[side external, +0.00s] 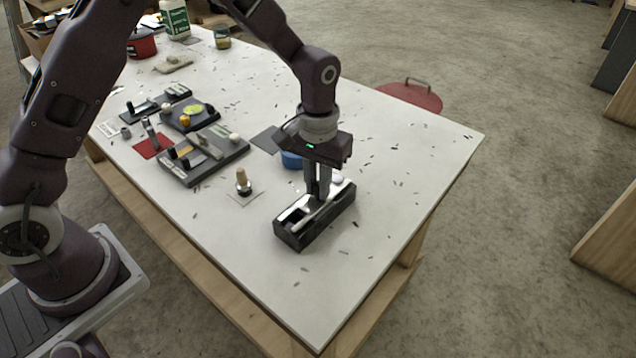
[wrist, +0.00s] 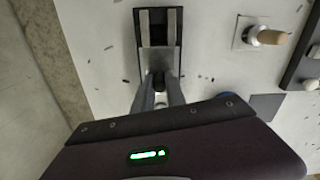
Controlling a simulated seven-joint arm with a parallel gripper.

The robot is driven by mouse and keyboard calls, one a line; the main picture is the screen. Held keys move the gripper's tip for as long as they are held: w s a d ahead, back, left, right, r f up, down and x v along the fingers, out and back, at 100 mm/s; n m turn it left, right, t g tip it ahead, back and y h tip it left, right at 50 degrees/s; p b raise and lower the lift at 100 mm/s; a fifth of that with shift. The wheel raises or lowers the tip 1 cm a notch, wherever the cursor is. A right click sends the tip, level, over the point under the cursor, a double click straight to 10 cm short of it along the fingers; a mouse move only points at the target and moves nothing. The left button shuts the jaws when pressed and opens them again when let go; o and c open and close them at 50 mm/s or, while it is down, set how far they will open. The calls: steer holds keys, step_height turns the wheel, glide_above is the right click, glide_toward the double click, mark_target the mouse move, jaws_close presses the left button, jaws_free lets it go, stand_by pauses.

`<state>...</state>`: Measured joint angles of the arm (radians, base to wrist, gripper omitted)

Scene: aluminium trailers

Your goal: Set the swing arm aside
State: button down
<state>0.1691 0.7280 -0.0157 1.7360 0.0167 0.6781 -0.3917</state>
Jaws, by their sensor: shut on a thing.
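A black block or tray (side external: 300,238) sits near the right end of the white table. A silver part with two pale bars, apparently the swing arm (wrist: 145,28), lies in or on it and shows at the top of the wrist view. My gripper (side external: 318,192) points down over the block's far half, with its fingers close together. In the wrist view my gripper (wrist: 159,98) is shut on a pale piece, apparently part of the swing arm. The fingers hide the gripped spot. I cannot tell whether the part is clear of the block.
Grey boards with parts, including one (side external: 232,157), lie farther left. A blue round thing (side external: 291,160) is behind my gripper. Dark chips are scattered about. The table's right part is otherwise clear up to its edge.

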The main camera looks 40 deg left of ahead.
steer(key=shift+d, duration=0.1)
steer(key=d+n, duration=0.1)
steer(key=n, duration=0.1)
steer(key=d+n, duration=0.1)
steer(key=shift+w+n, duration=0.2)
steer(key=shift+n, duration=0.2)
steer(key=d+n, duration=0.1)
steer(key=w+n, duration=0.1)
steer(key=n, duration=0.1)
steer(key=shift+d+n, duration=0.3)
steer(key=shift+d, duration=0.05)
steer(key=n, duration=0.1)
steer(key=w+d+n, duration=0.1)
steer(key=n, duration=0.2)
steer(key=shift+w+d+n, duration=0.3)
steer(key=shift+w+d, duration=0.05)
steer(key=shift+w, duration=0.05)
steer(key=shift+w+d+n, duration=0.15)
steer(key=shift+w+n, duration=0.35)
steer(key=shift+n, duration=0.45)
steer(key=shift+w+d+n, duration=0.15)
steer(key=shift+w+n, duration=0.35)
steer(key=shift+n, duration=0.45)
steer(key=c, duration=1.4)
jaws_free()
steer(key=shift+o, duration=0.2)
